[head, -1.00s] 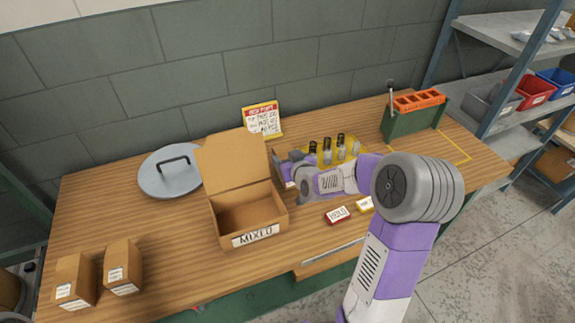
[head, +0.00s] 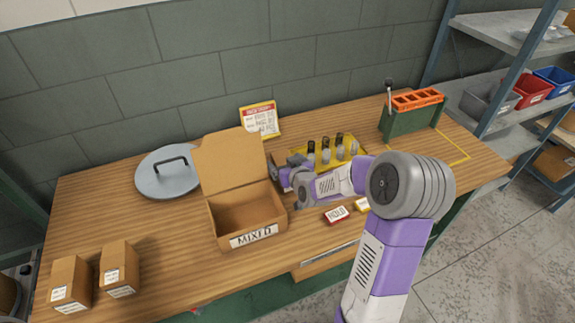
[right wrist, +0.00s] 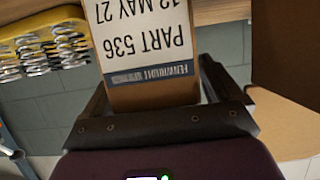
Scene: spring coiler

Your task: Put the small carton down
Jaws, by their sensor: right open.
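The small carton (right wrist: 150,50) fills the top middle of the right wrist view, brown with a white label reading PART 536. It appears upside down there and its far end is cut off. My right gripper (right wrist: 160,85) is open, with one finger on each side of the carton. In the head view my right gripper (head: 285,173) is low over the bench, just right of the open MIXED box (head: 265,205). The carton is hidden or too small to make out there. My left gripper is not in view.
Two cartons (head: 70,283) (head: 119,268) stand at the front left. A grey lid (head: 160,183) lies behind. A yellow tray (head: 352,150) with springs is beyond my gripper. Bare bench lies left of the box.

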